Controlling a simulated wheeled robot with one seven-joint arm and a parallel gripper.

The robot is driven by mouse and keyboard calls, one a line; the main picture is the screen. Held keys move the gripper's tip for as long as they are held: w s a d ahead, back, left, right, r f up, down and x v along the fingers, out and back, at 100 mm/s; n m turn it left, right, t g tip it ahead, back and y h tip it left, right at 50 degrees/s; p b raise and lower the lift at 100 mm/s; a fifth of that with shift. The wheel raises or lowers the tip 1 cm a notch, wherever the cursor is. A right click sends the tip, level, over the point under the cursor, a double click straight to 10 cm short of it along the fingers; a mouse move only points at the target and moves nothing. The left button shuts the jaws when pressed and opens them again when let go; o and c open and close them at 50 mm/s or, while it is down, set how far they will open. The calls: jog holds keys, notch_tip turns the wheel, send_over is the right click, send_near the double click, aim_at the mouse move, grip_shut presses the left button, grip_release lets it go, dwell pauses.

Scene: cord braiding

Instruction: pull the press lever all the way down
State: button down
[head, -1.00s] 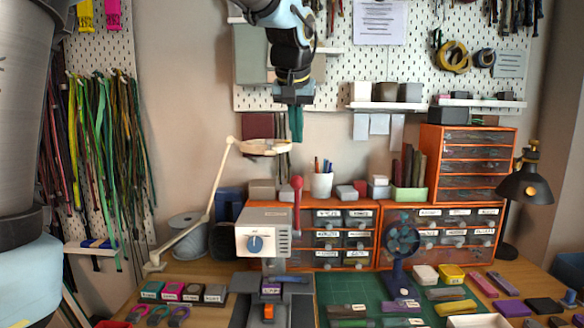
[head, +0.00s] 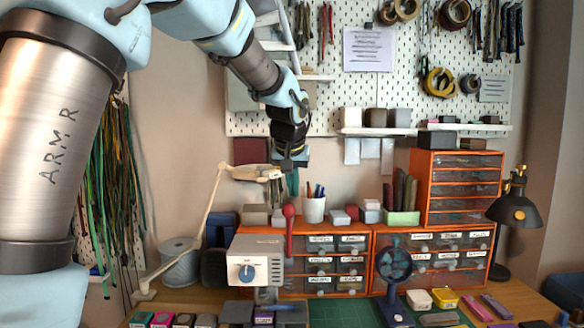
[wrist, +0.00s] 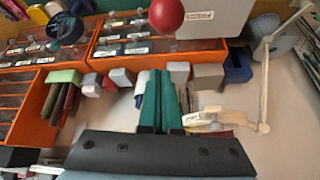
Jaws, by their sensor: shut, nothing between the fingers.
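The press (head: 257,262) is a light grey box with a blue dial, standing on the bench at the lower middle of the head view. Its lever (head: 290,232) is a red rod with a round red knob, standing upright at the press's right side. The knob (wrist: 166,15) also shows at the top of the wrist view. My gripper (head: 293,184) has teal fingers that point down, just above the knob in the head view. In the wrist view the fingers (wrist: 160,100) are together, with nothing between them, and apart from the knob.
A white cup of pens (head: 314,208) stands just right of the lever. Orange drawer units (head: 325,262) are behind and to the right. A cream lamp arm (head: 205,215) rises at the left. A dark blue fan (head: 394,270) stands on the green mat.

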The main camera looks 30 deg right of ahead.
jog(key=shift+s+a+f+p, duration=0.25)
jog(key=shift+s+a, duration=0.15)
jog(key=shift+s, duration=0.15)
jog(key=shift+s+a+f+p, duration=0.25)
jog(key=shift+s+a, duration=0.15)
jog(key=shift+s, duration=0.15)
jog(key=shift+s+a+f, duration=0.25)
jog(key=shift+s, duration=0.1)
jog(key=shift+f+b, duration=0.15)
jog(key=shift+b, duration=0.25)
